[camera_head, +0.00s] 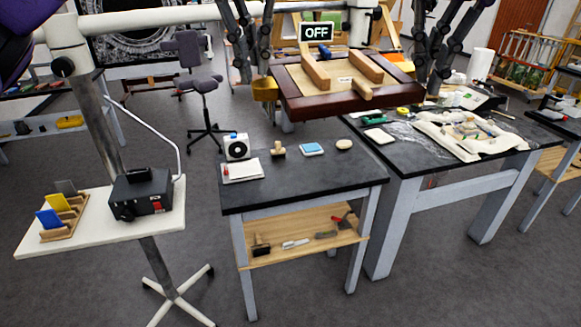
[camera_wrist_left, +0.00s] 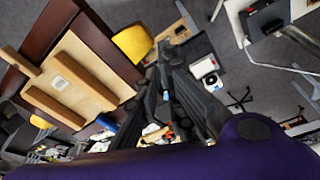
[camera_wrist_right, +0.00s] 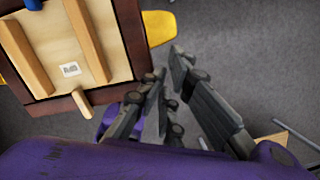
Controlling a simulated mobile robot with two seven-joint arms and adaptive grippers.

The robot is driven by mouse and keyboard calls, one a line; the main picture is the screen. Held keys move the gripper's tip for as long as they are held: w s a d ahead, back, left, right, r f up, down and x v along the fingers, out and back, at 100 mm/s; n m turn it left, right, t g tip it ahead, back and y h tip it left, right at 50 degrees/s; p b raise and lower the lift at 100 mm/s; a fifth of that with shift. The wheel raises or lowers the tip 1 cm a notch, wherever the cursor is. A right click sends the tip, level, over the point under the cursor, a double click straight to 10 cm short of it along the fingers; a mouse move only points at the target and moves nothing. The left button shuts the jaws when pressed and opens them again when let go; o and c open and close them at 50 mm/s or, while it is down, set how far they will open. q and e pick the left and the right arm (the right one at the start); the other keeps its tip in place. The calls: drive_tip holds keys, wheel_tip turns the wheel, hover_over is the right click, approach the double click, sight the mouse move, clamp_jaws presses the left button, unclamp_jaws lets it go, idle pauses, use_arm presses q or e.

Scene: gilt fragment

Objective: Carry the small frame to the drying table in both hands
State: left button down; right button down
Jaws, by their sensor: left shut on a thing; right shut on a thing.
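The small frame (camera_head: 400,97) has a dark red-brown rim, a pale wooden back, light wooden bars and a white label. It is held roughly flat, high above the floor, between my two grippers. It also shows in the left wrist view (camera_wrist_left: 97,37) and right wrist view (camera_wrist_right: 130,30). My left gripper (camera_head: 243,70) is shut at its left side, beside a yellow piece (camera_head: 265,88). My right gripper (camera_head: 430,85) is shut at its right side. The exact finger contact is hidden on both sides. I cannot tell which table is the drying table.
A dark-topped bench (camera_head: 300,182) with small tools stands below the frame. A larger dark worktable (camera_head: 405,165) holding white cloth is at the right. A white stand (camera_head: 90,240) carries a black box at the left. A grey chair (camera_head: 200,85) is behind.

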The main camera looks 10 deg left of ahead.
drive_tip(key=shift+a, duration=0.5)
use_arm(q)
drive_tip(key=shift+s+a+r, duration=0.1)
drive_tip(key=shift+a, duration=0.05)
use_arm(e)
drive_tip(key=shift+w, duration=0.1)
